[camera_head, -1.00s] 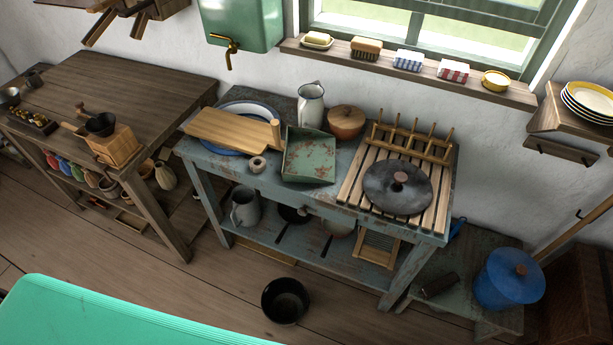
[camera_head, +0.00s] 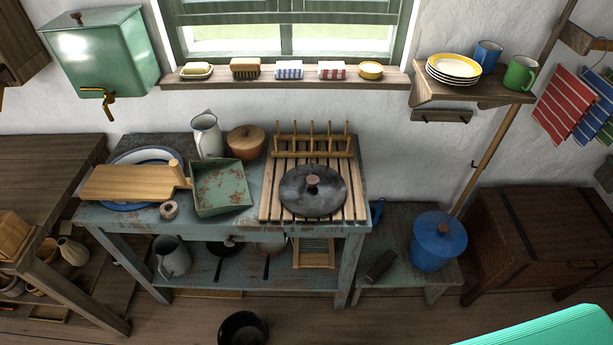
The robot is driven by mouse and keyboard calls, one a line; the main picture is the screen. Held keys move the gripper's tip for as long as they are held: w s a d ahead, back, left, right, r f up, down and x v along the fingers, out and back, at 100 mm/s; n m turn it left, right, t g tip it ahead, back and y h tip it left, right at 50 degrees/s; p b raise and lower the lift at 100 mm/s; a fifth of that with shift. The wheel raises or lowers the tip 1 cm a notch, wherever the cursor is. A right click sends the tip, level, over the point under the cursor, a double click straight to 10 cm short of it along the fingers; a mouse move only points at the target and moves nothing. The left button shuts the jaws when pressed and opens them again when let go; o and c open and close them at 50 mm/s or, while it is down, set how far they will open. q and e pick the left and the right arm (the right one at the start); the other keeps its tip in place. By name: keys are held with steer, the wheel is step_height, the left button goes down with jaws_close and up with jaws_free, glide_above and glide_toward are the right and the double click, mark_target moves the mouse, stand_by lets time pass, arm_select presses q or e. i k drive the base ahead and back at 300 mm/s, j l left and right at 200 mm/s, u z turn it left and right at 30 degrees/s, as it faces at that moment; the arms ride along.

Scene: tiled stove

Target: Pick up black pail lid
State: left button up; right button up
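A round dark grey-black lid (camera_head: 313,193) with a brown knob lies flat on a slatted wooden drying rack (camera_head: 268,198). The rack stands on the right part of a worn blue-grey table (camera_head: 240,225). A black pail (camera_head: 243,329), open at the top, stands on the floor in front of the table, cut by the bottom edge of the view. Neither of my grippers shows in the head view.
A green square basin (camera_head: 221,188), a wooden board (camera_head: 130,183), a white jug (camera_head: 207,136) and a brown lidded pot (camera_head: 246,141) share the tabletop. A blue lidded bucket (camera_head: 437,240) stands on a low bench at right. A teal surface fills the lower right corner.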

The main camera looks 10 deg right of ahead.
mark_target(308, 190)
steer(key=k+l+u, duration=0.1)
steer(key=k+u, duration=0.55)
steer(key=k, duration=0.2)
